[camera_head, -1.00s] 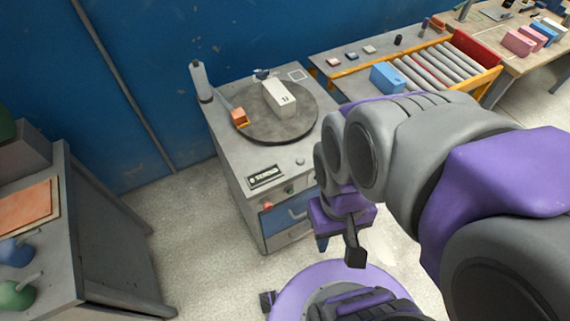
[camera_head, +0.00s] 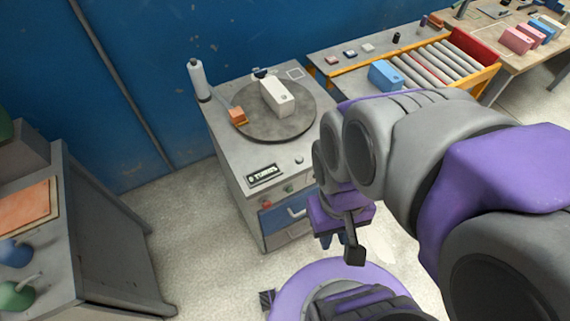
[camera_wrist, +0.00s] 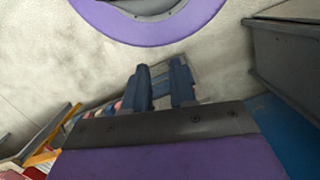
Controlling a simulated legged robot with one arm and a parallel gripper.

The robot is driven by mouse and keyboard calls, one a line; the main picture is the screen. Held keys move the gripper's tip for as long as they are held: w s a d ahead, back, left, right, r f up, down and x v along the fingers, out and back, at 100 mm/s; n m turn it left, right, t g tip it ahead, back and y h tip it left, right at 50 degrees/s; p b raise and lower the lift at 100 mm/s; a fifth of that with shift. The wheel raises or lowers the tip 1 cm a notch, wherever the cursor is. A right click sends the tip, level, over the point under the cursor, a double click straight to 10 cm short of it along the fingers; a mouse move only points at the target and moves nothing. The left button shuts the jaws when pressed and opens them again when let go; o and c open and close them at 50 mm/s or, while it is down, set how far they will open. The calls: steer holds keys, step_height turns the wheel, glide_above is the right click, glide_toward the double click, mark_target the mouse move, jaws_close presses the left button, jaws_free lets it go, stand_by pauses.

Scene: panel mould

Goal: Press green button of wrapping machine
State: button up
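The wrapping machine (camera_head: 228,160) is a grey cabinet with a round dark turntable (camera_head: 303,117) on top. A white box (camera_head: 275,96) stands on the turntable. The small green button (camera_head: 289,188) is on the cabinet's front, right of the red button (camera_head: 266,204) and below the display (camera_head: 264,175). My gripper (camera_head: 332,240) hangs right of the cabinet front, lower than the green button and apart from it. In the wrist view, my gripper (camera_wrist: 161,85) shows two blue fingers with a gap between them and nothing held. The button is not identifiable there.
A white bottle (camera_head: 199,78) and an orange dispenser (camera_head: 238,116) are at the turntable's left. A blue drawer with a handle (camera_head: 297,212) is below the buttons. A roller conveyor (camera_head: 440,68) stands behind my arm. A grey workbench (camera_head: 80,225) is at left, with open floor between.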

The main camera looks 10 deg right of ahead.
jaws_close()
stand_by(1.4)
